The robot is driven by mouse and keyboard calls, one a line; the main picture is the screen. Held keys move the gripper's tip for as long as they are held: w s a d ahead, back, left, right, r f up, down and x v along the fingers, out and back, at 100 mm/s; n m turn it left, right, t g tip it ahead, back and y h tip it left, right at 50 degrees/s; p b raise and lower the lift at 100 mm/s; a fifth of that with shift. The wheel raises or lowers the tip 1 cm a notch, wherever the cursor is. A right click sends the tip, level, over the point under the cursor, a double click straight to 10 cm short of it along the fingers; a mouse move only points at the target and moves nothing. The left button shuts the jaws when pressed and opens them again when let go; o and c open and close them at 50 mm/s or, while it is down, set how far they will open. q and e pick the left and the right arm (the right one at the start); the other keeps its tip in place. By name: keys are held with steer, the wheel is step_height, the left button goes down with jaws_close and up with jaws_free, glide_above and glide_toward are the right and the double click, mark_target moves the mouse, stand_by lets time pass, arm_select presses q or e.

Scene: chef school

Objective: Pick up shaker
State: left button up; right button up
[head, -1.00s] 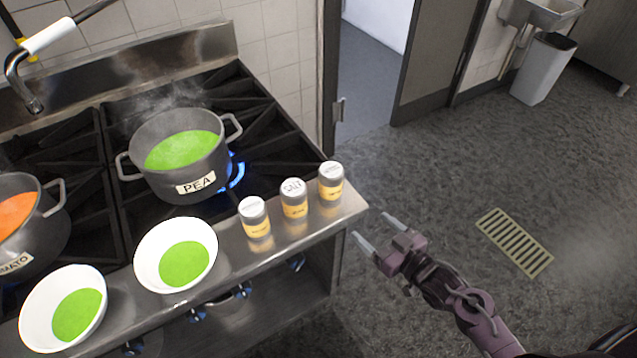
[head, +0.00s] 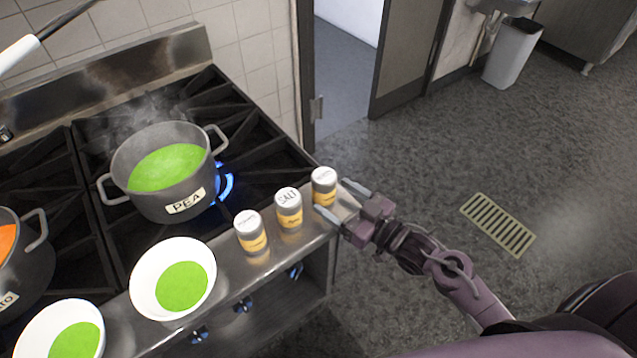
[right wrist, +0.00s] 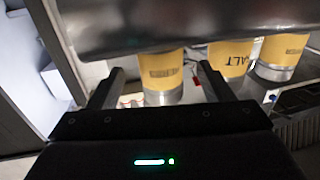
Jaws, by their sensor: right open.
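Three shakers with white tops and yellow labels stand upright in a row on the steel front ledge: the left shaker (head: 250,233), the middle one marked SALT (head: 288,210) and the right shaker (head: 324,188). My right gripper (head: 330,194) is open at the right shaker, its fingertips reaching to either side of it. In the right wrist view, that shaker (right wrist: 162,72) shows ahead in the gap between the fingers (right wrist: 161,75), and the salt shaker (right wrist: 230,58) is just right of the right finger. I cannot tell whether either finger touches. My left gripper is not in view.
A steaming pea soup pot (head: 165,175) stands on the stove over a blue flame. A white bowl of green soup (head: 150,255) and another bowl (head: 35,325) sit left of the shakers. Open floor (head: 410,175) with a drain grate (head: 498,224) lies to the right.

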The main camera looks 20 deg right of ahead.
mark_target(317, 185)
steer(key=shift+w+a+r+p, duration=0.25)
steer(key=shift+w+a+p, duration=0.15)
steer(key=shift+w, duration=0.3)
steer(key=p+x, duration=0.1)
steer(key=x, duration=0.3)
steer(key=shift+w+a+f+p, duration=0.1)
steer(key=shift+w+a+p, duration=0.15)
steer(key=shift+p, duration=0.05)
steer(key=shift+s, duration=0.1)
steer(key=shift+c, duration=1.1)
steer(key=c, duration=1)
